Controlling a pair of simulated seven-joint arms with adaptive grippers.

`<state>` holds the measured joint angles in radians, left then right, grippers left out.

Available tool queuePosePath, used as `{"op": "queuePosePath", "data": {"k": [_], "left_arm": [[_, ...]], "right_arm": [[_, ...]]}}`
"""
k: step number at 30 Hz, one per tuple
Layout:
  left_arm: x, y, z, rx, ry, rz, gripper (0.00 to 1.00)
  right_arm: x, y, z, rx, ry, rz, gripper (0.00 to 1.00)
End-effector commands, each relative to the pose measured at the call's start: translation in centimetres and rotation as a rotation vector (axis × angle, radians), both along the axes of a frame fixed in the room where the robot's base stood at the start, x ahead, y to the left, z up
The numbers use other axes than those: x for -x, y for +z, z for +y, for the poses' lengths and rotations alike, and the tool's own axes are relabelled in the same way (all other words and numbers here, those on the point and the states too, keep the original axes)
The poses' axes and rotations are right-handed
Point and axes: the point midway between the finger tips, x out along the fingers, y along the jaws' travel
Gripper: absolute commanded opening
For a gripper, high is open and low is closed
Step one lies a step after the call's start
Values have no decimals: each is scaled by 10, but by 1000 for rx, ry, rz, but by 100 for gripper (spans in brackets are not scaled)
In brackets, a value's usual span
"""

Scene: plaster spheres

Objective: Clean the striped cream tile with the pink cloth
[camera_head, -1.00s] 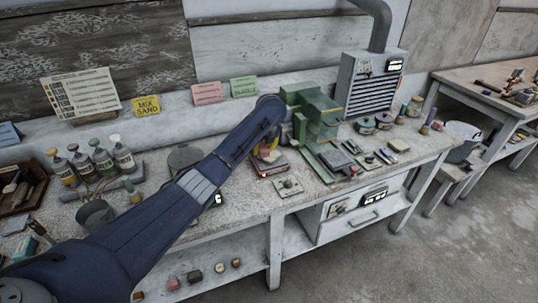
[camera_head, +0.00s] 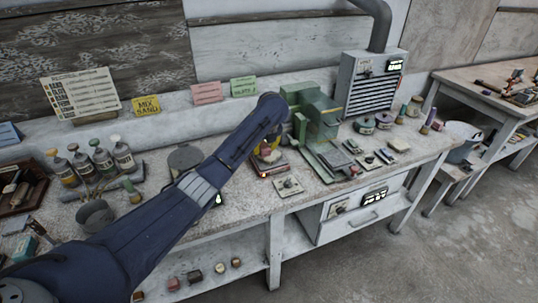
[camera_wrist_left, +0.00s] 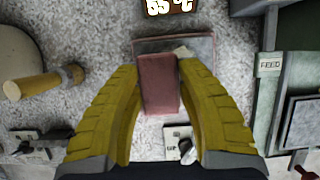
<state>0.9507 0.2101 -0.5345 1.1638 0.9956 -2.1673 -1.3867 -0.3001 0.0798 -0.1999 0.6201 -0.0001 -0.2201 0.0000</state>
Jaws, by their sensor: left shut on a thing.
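My left gripper (camera_wrist_left: 160,110) points down with its yellow fingers shut on the pink cloth (camera_wrist_left: 158,82), which looks like a folded block. In the head view the left gripper (camera_head: 268,152) is partly hidden by my arm, over a flat reddish-edged slab (camera_head: 272,170). In the wrist view this slab (camera_wrist_left: 202,46) lies under and behind the cloth, with a pale cream patch on its right part. The cloth and fingers hide much of it. I cannot make out stripes, nor whether the cloth touches the surface. My right gripper is not in view.
A green machine (camera_head: 322,120) stands close on the right; its side (camera_wrist_left: 265,95) shows in the wrist view. A small switch plate (camera_head: 288,186) sits in front. Several bottles (camera_head: 103,158) and a grey cup (camera_head: 95,216) stand left.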

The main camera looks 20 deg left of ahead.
Motion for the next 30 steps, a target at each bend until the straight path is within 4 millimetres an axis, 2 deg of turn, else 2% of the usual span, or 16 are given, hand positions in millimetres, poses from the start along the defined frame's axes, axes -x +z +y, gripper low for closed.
{"op": "queuePosePath", "data": {"k": [9, 21, 30], "left_arm": [[0, 1, 0, 0, 1, 0, 10], [0, 24, 0, 0, 0, -1, 10], [0, 25, 0, 0, 1, -2, 10]], "right_arm": [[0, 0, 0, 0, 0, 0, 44], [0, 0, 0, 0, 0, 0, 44], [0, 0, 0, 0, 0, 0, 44]]}}
